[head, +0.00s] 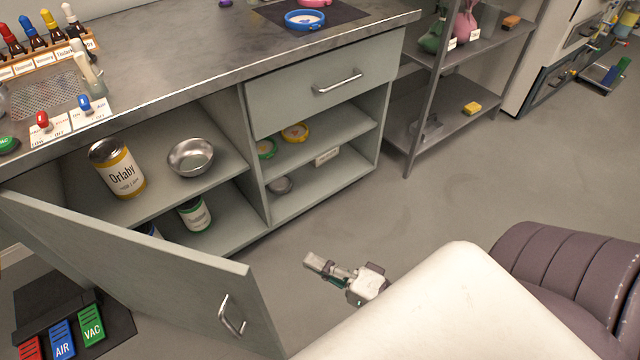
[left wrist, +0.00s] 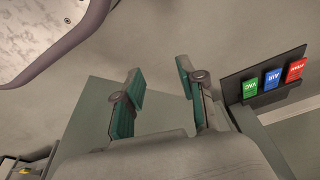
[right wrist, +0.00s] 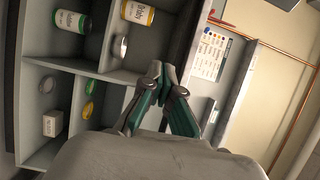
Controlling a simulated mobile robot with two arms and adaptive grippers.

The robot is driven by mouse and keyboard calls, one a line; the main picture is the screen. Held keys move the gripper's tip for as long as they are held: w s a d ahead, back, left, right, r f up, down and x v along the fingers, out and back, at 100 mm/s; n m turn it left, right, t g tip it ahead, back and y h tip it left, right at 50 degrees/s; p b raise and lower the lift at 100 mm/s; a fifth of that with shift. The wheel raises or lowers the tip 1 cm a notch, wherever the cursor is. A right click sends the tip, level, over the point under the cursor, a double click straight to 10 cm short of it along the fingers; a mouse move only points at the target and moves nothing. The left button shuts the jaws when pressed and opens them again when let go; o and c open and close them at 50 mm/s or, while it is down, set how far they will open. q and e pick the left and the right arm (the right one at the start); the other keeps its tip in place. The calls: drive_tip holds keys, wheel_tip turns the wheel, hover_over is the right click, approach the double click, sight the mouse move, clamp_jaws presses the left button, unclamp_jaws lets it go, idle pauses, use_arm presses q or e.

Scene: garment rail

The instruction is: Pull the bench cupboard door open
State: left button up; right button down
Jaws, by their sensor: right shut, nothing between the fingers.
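The bench cupboard door (head: 150,262) is a grey-green panel. In the head view it stands swung out from the left side of the bench, with the compartment behind it exposed. Its metal bar handle (head: 231,316) is on the outer face near the free edge. My right gripper (head: 318,264) is shut and empty, over the floor to the right of the door and apart from it. Its closed fingers also show in the right wrist view (right wrist: 158,82). My left gripper (left wrist: 162,95) is open and empty in its wrist view, by a grey-green panel; whether they touch is unclear.
The bench (head: 195,62) holds an Orlaby can (head: 118,170) and a metal bowl (head: 191,157) on the cupboard shelf. A drawer (head: 325,90) is shut. Foot pedals (head: 62,338) lie left of the door. Floor between is clear.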

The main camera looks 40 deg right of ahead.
use_arm(q)
drive_tip(key=shift+s+a+f, duration=0.1)
drive_tip(key=shift+s+f, duration=0.1)
drive_tip(key=shift+f, duration=0.25)
use_arm(e)
drive_tip(key=w+a, duration=0.3)
drive_tip(key=a, duration=0.2)
drive_tip(key=shift+a, duration=0.35)
